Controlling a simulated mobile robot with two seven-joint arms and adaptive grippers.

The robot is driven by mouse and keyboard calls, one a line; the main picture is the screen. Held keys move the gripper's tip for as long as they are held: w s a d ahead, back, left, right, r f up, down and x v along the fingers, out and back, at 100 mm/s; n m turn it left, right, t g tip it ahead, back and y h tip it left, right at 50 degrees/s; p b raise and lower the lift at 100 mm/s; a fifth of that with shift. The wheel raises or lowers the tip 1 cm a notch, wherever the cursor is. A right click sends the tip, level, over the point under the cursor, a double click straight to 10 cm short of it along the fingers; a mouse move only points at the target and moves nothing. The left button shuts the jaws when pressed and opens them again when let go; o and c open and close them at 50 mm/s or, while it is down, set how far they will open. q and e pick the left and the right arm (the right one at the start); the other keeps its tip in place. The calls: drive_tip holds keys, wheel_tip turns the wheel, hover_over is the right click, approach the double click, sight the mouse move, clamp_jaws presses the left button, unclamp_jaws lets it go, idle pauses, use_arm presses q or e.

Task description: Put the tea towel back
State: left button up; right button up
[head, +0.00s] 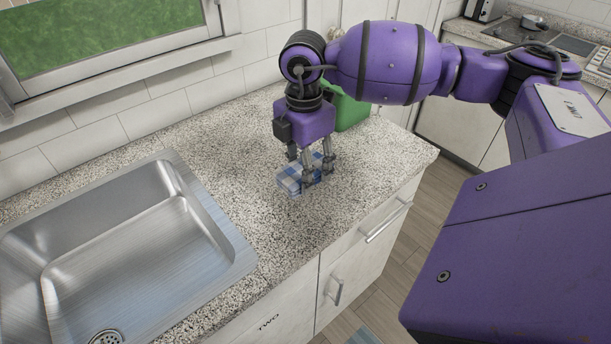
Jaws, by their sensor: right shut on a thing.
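The tea towel (289,181) is a small folded cloth in blue and white checks. It is at the right part of the speckled counter (230,150), to the right of the sink. My right gripper (313,177) points down and is shut on the tea towel. The fingers hide part of the cloth. I cannot tell whether the towel rests on the counter or is just above it. My left gripper is not in view.
A steel sink (215,225) fills the counter's left side. A green object (350,110) stands behind my right gripper, partly hidden. The counter ends at the right; drawers with handles (388,222) are below its front edge. A stove (545,38) is at the back right.

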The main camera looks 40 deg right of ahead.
drive_tip(key=shift+w+d+f, duration=0.2)
drive_tip(key=shift+d+f, duration=0.05)
drive_tip(key=shift+f, duration=0.15)
drive_tip(key=shift+w+d+f, duration=0.1)
drive_tip(key=shift+f, duration=0.8)
drive_tip(key=shift+w+d+f, duration=0.1)
drive_tip(key=shift+f, duration=0.8)
drive_tip(key=shift+f, duration=0.1)
drive_tip(key=o, duration=1)
wheel_tip(320, 180, up, 12)
drive_tip(key=shift+r, duration=0.1)
